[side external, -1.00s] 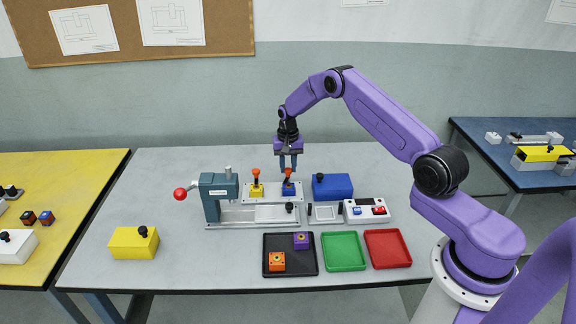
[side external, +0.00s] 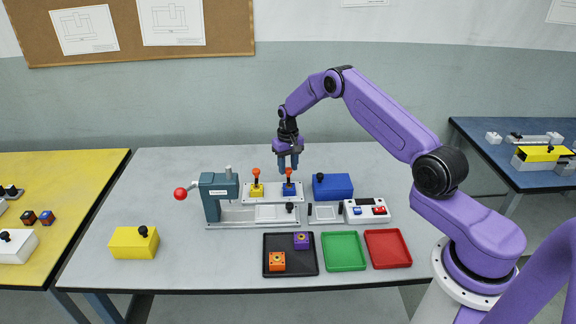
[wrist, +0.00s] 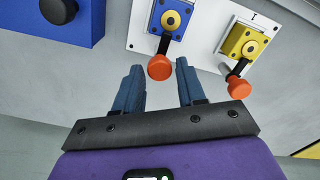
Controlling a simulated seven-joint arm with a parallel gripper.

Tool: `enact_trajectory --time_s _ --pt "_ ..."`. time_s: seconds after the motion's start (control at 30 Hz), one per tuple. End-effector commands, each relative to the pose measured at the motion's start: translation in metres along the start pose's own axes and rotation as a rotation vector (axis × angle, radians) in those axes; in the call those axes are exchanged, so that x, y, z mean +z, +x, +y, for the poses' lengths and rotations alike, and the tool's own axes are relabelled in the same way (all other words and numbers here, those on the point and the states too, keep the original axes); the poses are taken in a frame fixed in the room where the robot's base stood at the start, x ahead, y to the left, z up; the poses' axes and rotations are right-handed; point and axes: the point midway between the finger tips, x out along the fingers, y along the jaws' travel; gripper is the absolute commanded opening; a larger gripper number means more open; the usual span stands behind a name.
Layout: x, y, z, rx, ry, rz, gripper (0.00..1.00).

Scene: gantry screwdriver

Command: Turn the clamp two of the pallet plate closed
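Each block has a clamp with a dark arm and an orange knob. The clamp by the blue block has its knob (wrist: 160,67) pointing toward my gripper in the wrist view; the yellow block's clamp knob (wrist: 238,87) is to its right, by a "1" mark. My gripper (side external: 288,166) is open and empty, close above the blue block's knob. In the wrist view, this knob appears between the fingertips (wrist: 158,67), apparently not gripped.
A teal press (side external: 219,195) with a red-ended lever stands left of the plate. A blue box (side external: 332,187) sits close right, beside a white control box (side external: 366,211). Black (side external: 266,241), green (side external: 343,251) and red (side external: 387,249) trays lie in front. A yellow box (side external: 134,243) is front left.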

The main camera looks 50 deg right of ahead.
Motion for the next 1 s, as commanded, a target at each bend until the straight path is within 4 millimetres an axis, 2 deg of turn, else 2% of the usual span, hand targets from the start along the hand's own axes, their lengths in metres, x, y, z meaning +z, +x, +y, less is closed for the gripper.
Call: enact_trajectory --time_s 0.33,0.47,0.57,1.0 --pt "0.000 -0.001 0.000 0.000 0.002 0.001 0.55" --pt "-0.001 -0.009 0.000 0.000 0.002 0.003 0.55" --pt "-0.001 -0.024 0.000 0.000 0.003 0.003 0.55" --pt "-0.001 -0.117 0.000 -0.001 0.002 0.005 0.55"
